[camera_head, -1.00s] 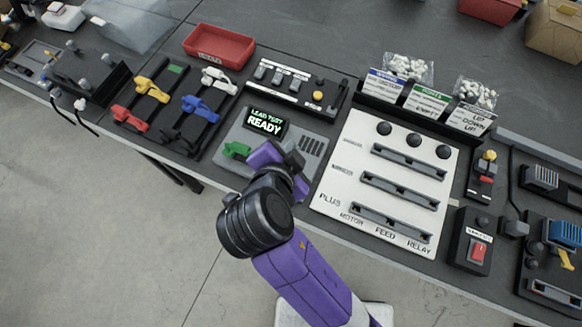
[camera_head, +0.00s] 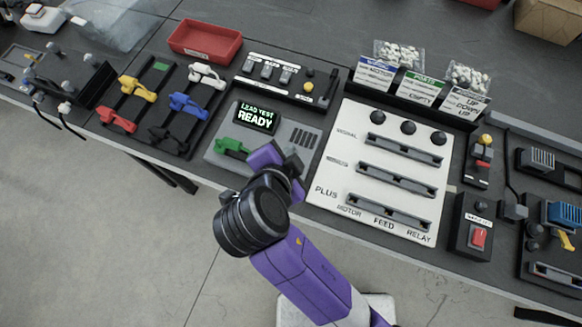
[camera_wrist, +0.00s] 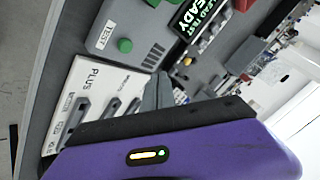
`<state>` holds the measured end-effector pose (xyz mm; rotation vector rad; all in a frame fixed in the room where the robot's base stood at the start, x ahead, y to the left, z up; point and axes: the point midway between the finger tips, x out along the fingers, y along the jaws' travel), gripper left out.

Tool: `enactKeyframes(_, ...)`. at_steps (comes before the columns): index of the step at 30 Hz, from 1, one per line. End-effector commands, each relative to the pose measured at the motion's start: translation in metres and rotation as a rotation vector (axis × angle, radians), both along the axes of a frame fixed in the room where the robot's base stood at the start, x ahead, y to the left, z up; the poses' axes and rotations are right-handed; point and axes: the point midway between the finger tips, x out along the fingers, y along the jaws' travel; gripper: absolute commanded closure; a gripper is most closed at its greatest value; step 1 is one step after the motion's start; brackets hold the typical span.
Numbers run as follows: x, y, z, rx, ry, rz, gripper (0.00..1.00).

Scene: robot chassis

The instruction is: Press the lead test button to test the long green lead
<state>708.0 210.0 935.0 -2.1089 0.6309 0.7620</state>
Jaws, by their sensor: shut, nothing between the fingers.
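The lead tester (camera_head: 225,134) is a grey box with a lit screen (camera_head: 258,117) reading "LEAD TEST READY". A green lead (camera_head: 232,146) lies on its front left part in the head view. In the wrist view, a round green button (camera_wrist: 125,45) sits on the grey box beside a "TEST" label (camera_wrist: 103,36). My gripper (camera_head: 292,163) is over the front right of the tester and hides the button in the head view. Its fingers also show in the wrist view (camera_wrist: 157,92), shut and empty, apart from the button in that picture. I cannot tell their height above the box.
A white panel (camera_head: 333,172) with slotted rails and black knobs stands right of the tester. Yellow, red, blue and white leads lie on racks to the left. A switch box (camera_head: 279,60) and a red tray (camera_head: 205,52) stand behind. The bench's front edge is close.

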Motion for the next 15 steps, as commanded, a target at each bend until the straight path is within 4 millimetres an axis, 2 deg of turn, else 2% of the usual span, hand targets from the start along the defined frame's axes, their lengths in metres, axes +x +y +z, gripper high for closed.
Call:
enactKeyframes(1,0.0,0.0,-0.013,-0.001,0.0,0.001,1.0)
enactKeyframes(6,0.0,0.0,-0.036,-0.001,0.0,0.001,1.0)
enactKeyframes(15,0.0,0.0,-0.064,0.0,0.0,0.0,1.0)
